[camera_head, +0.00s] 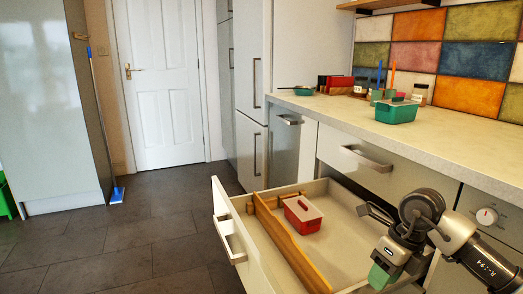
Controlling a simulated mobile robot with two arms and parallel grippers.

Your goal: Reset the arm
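My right gripper (372,244) hangs over the right part of the open drawer (263,276), with my arm coming in from the right edge. Its fingers stand apart, one dark and the other with a green face, and I see nothing between them. My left gripper is not in view. Part of the drawer's right side is hidden behind my gripper and arm.
A wooden divider (280,236) runs along the drawer. The countertop (440,136) behind holds a green lidded box (396,111), jars, a red box (340,81) and a small green pan (304,90). A closed drawer handle (367,159) juts out.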

